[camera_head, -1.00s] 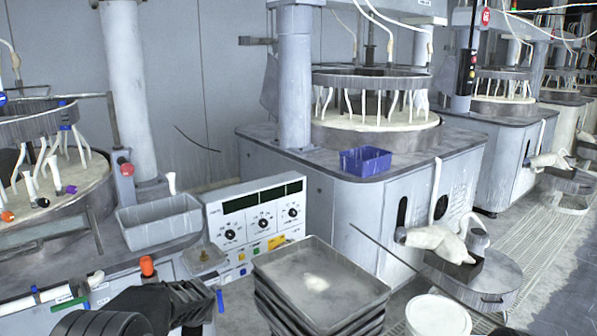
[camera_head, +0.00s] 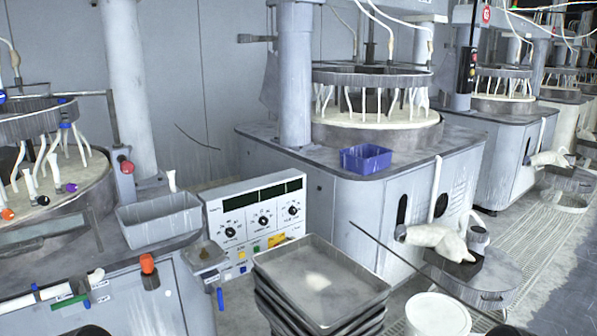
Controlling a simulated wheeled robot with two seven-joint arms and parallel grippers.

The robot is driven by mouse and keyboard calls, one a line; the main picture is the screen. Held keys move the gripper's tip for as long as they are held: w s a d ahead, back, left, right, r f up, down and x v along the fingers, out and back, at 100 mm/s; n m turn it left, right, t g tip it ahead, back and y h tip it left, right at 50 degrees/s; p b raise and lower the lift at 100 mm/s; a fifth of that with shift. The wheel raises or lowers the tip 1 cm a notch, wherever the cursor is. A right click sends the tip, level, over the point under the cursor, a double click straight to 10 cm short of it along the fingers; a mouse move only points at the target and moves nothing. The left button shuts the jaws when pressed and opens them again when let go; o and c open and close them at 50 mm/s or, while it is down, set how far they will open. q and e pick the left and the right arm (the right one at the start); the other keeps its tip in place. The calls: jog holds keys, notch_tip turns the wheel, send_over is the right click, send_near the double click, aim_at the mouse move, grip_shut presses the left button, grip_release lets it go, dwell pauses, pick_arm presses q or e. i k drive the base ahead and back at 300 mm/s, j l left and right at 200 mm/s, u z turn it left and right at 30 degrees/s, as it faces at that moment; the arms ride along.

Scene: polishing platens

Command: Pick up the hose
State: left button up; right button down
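I cannot tell for sure which hose is meant. A pale hose (camera_head: 437,190) hangs down the front of the middle machine, above a white, bulky, cloth-like bundle (camera_head: 437,240). A white tube (camera_head: 40,296) lies along the front edge of the left machine, with a green-labelled piece (camera_head: 70,302) beside it. Neither gripper shows. Only a dark rounded piece, probably part of my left arm, shows at the bottom edge on the left. No gripper touches any hose in view.
A stack of grey trays (camera_head: 318,280) stands in front of a control panel (camera_head: 258,222). A grey bin (camera_head: 160,221) and a blue bin (camera_head: 366,158) sit on the machines. A white bucket (camera_head: 438,314) stands at lower right. A thin dark rod slants past the trays.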

aim_at(25, 168)
jog(key=u, duration=1.4)
jog(key=i+l, duration=0.2)
jog(key=l, duration=0.15)
jog(key=i+l, duration=0.2)
jog(key=l, duration=0.15)
jog(key=i+l, duration=0.2)
jog(key=l, duration=0.15)
jog(key=u, duration=1.7)
jog(key=l, duration=0.1)
